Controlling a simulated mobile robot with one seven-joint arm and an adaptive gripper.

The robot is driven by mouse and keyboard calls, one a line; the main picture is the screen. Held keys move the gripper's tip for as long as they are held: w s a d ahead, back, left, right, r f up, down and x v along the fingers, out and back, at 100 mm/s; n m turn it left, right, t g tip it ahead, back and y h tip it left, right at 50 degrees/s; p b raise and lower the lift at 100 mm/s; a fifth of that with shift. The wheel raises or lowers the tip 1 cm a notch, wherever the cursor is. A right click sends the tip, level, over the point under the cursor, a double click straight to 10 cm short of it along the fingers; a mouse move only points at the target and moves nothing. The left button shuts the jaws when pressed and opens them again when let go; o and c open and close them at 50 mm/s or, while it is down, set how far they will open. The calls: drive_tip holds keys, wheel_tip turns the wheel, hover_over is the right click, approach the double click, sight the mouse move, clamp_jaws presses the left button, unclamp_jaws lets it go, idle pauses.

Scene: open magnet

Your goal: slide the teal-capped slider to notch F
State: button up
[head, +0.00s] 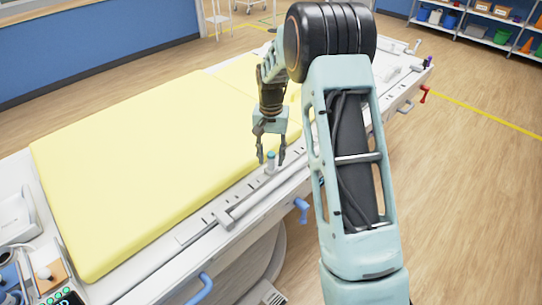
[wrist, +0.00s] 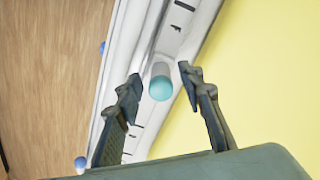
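The teal-capped slider (head: 271,160) stands upright on the white rail along the near edge of the padded table. Its round teal cap (wrist: 160,88) shows in the wrist view, on a short pale post. My gripper (head: 271,160) points down over the slider with its fingers spread. In the wrist view my gripper (wrist: 158,80) has one finger on each side of the cap, with gaps showing on both sides. The rail (wrist: 184,25) carries dark tick marks and a letter too small to read for sure. I cannot tell which notch is F.
The yellow pad (head: 130,165) lies beside the rail. Blue handles (head: 301,208) and a red handle (head: 423,93) stick out from the table's side. A white crossbar fitting (head: 226,218) lies along the rail to the left. The wooden floor (head: 460,200) at right is clear.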

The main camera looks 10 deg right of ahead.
drive_tip(key=shift+f, duration=0.25)
clamp_jaws()
drive_tip(key=s+a, duration=0.1)
drive_tip(key=a, duration=0.1)
drive_tip(key=s+a+b, duration=0.1)
drive_tip(key=s+a, duration=0.1)
drive_tip(key=a, duration=0.1)
drive_tip(key=s+a+b, duration=0.1)
drive_tip(key=s+a, duration=0.1)
drive_tip(key=shift+a, duration=0.3)
unclamp_jaws()
